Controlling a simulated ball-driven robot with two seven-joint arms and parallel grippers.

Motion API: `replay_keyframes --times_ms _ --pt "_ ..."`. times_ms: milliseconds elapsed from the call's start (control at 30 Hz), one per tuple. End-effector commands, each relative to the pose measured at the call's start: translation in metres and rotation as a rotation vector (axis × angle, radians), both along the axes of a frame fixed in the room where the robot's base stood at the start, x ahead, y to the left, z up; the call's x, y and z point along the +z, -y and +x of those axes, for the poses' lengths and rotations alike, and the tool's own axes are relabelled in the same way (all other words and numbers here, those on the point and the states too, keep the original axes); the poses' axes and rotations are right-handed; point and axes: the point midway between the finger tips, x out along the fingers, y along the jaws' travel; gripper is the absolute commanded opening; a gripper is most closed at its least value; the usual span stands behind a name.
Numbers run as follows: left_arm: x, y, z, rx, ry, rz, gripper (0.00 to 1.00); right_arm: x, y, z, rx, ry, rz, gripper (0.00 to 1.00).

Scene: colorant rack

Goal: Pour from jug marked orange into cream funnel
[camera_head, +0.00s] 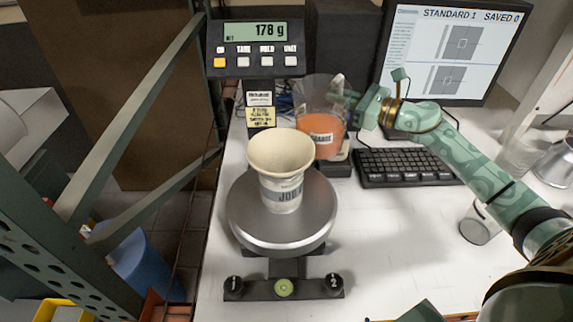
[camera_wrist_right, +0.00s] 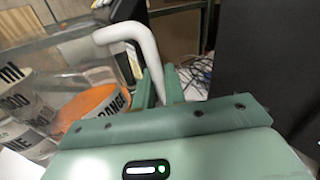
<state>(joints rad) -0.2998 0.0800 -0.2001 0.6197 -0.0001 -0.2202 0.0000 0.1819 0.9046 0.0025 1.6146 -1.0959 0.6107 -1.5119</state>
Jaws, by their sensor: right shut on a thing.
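A clear jug (camera_head: 325,124) with orange liquid and a white label is behind and to the right of the funnel, looking near upright. In the right wrist view the jug (camera_wrist_right: 75,55) shows a label ending in "RANGE" and a pale bent handle (camera_wrist_right: 150,55). My right gripper (camera_head: 352,101) is shut on this handle; its fingers (camera_wrist_right: 160,92) show in the wrist view. The cream funnel (camera_head: 280,152) sits mouth up in a labelled cup (camera_head: 283,195) on the round scale pan (camera_head: 250,228). I cannot tell whether the jug touches anything below. My left gripper is not in view.
The scale display (camera_head: 258,31) reads 178 g. A keyboard (camera_head: 405,167) and monitor (camera_head: 448,50) stand to the right. Glass vessels (camera_head: 553,162) are at the far right. A dark green metal frame (camera_head: 130,120) borders the left. The bench right of the scale is mostly clear.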

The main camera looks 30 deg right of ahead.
Motion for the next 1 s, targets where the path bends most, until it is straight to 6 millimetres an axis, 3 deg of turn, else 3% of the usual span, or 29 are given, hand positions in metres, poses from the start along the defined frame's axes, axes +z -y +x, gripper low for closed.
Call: replay_keyframes --times_ms 33,267,533,1000 --pt "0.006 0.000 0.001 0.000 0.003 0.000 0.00 0.009 0.002 0.001 -0.001 -0.013 0.038 0.00" --pt "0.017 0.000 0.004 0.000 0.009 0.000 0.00 0.021 0.004 0.002 0.000 -0.051 0.100 0.00" --pt "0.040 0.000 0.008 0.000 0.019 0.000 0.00 0.056 0.004 0.002 0.000 -0.050 0.099 0.00" --pt "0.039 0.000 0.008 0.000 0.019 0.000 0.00 0.056 0.004 0.002 -0.001 -0.052 0.099 0.00"
